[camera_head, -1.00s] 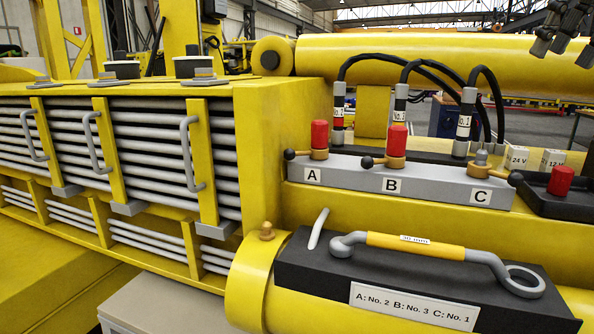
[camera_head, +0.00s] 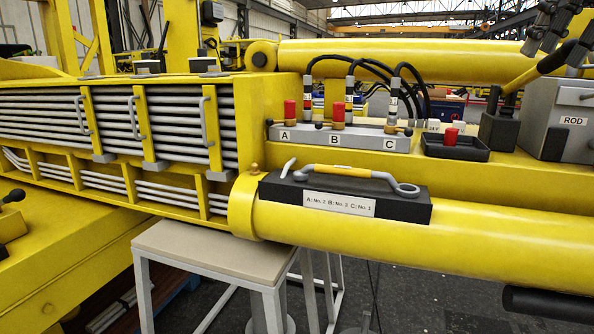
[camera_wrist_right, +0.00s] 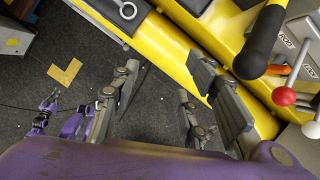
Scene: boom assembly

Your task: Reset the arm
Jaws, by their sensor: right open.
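My right gripper (camera_head: 560,35) is at the top right of the head view, partly cut off by the frame. Its grey fingers are apart in the right wrist view (camera_wrist_right: 175,95), with dark floor between them and nothing held. A lever with a black grip (camera_head: 557,58) rises from a black block (camera_head: 498,132), close to the fingers. The black grip also shows in the wrist view (camera_wrist_right: 260,45), beside the right-hand fingers; contact cannot be told. My left gripper is not in view.
A grey valve block (camera_head: 362,141) marked A, B, C stands beside a black tray (camera_head: 470,152) with a red cap (camera_head: 451,136). A yellow-handled tool (camera_head: 345,171) lies on a black block. The ROD box (camera_head: 556,120) is right. Red-knobbed (camera_wrist_right: 283,96) and orange levers show in the wrist view.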

